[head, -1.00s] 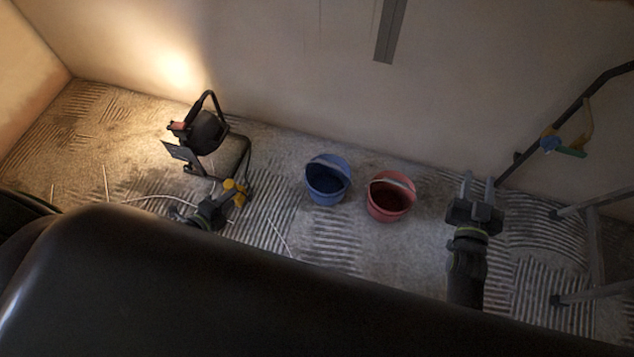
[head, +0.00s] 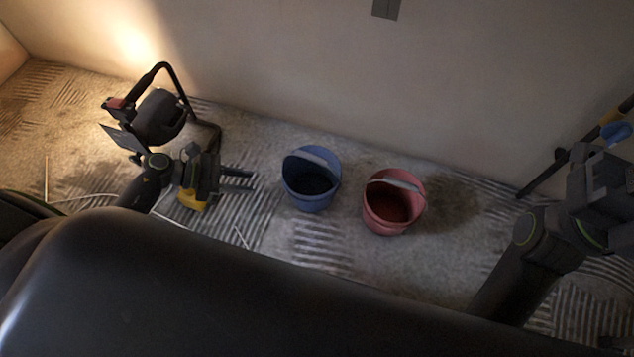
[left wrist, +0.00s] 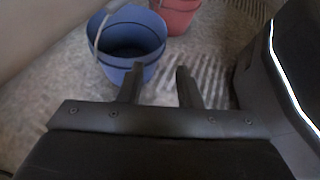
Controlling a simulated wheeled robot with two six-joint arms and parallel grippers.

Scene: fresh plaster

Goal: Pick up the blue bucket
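The blue bucket (head: 311,190) stands upright on the floor in the middle of the head view, its pale handle resting on the rim. In the left wrist view the blue bucket (left wrist: 130,48) is just beyond the fingertips. My left gripper (head: 250,180) is to the left of the bucket, its fingers pointing at it. In the left wrist view its two fingers (left wrist: 158,82) are apart with nothing between them. A gap shows between fingers and bucket in the head view. My right arm is at the right edge; its fingertips are not clearly visible.
A red bucket (head: 393,205) stands close to the right of the blue one. A black work lamp (head: 158,115) stands behind my left arm. A white cable (head: 92,197) lies on the floor at left. The wall (head: 330,70) rises behind the buckets.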

